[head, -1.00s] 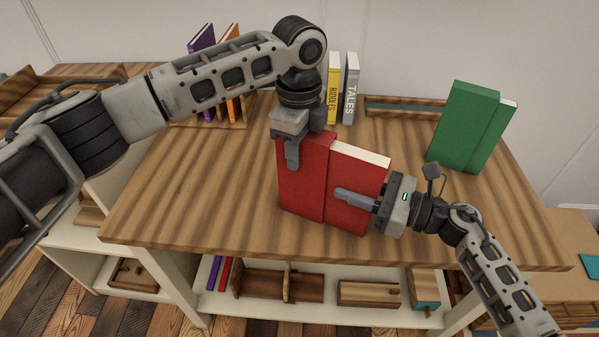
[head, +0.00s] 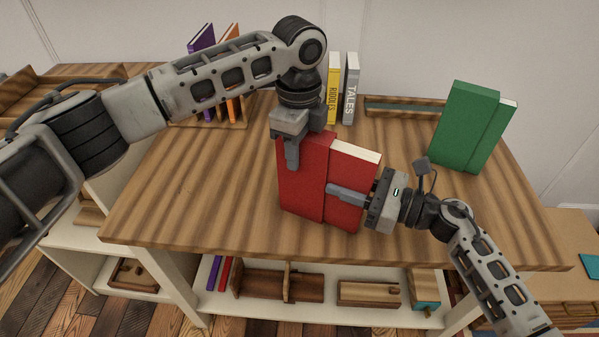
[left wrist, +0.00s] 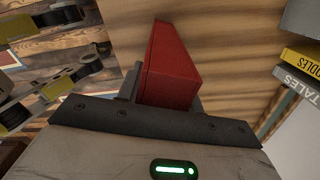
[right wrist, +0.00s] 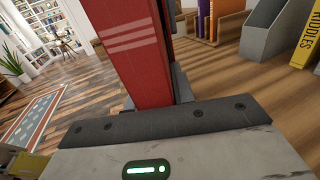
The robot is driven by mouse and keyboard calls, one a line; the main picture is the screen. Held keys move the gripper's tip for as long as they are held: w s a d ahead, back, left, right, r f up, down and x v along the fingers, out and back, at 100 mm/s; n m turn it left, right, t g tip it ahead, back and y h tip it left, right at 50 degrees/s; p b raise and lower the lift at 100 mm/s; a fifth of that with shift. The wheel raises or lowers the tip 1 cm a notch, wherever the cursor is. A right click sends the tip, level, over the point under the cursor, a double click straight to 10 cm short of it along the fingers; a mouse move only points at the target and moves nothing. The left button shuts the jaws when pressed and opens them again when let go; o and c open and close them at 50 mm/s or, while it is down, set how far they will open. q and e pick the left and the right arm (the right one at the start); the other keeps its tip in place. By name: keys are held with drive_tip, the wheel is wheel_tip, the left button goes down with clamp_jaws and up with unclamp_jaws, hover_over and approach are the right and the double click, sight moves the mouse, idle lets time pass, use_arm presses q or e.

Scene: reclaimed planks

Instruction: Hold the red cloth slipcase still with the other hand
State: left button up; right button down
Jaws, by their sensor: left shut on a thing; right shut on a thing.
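The red cloth slipcase (head: 304,182) stands upright on the plank table. My left gripper (head: 292,150) is shut on it from above, at its upper left; the slipcase also shows in the left wrist view (left wrist: 172,70). A red book (head: 345,190) with pale page tops sits partly inside the slipcase and sticks out to its right. My right gripper (head: 350,195) is shut on the book's outer end. In the right wrist view the red book (right wrist: 128,50) rises between the jaws, with pale bands across it. The far fingers are hidden.
A green slipcase (head: 463,125) with a green book partly out stands at the back right. A yellow book (head: 334,88) and a grey book (head: 350,88) stand at the back. A wooden rack (head: 240,115) holds purple and orange books. The table front is clear.

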sight(364, 191)
drive_tip(key=shift+x, duration=1.95)
drive_tip(key=shift+s+r, duration=0.1)
drive_tip(key=c, duration=0.9)
unclamp_jaws()
drive_tip(key=shift+o, duration=0.2)
drive_tip(key=shift+d, duration=0.1)
drive_tip(key=shift+d, duration=0.25)
drive_tip(key=v, duration=0.6)
drive_tip(key=shift+s+d, duration=0.15)
drive_tip(key=shift+d, duration=0.2)
